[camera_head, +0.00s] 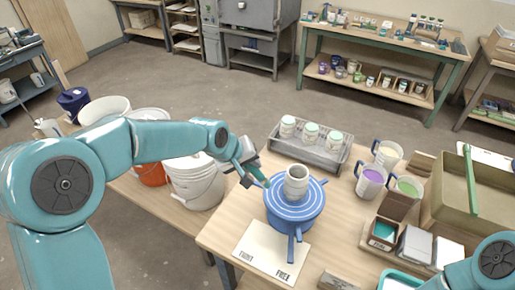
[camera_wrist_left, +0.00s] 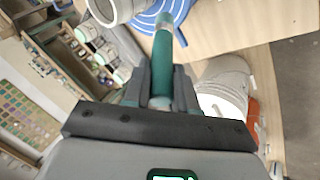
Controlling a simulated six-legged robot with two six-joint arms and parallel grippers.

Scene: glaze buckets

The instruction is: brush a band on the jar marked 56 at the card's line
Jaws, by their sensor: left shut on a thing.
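A pale grey, open-topped jar (camera_head: 296,182) stands upright on a blue banding wheel (camera_head: 312,210); no number is readable on it. My left gripper (camera_head: 254,170), to the left of the jar, is shut on a teal-handled tool that looks like a brush (camera_wrist_left: 162,55). The tool points toward the wheel; its tip is not clear, and I cannot tell whether it touches anything. The jar's rim (camera_wrist_left: 118,8) shows at the top of the left wrist view. A cream card (camera_head: 262,253) with dark lettering lies in front of the wheel. My right gripper is out of view.
A grey tray (camera_head: 305,152) with three lidded jars stands behind the wheel. Cups of glaze, including a purple one (camera_head: 371,180), stand at right near a tan box (camera_head: 480,205). White buckets (camera_head: 194,180) stand at left. The wood between wheel and cups is mostly clear.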

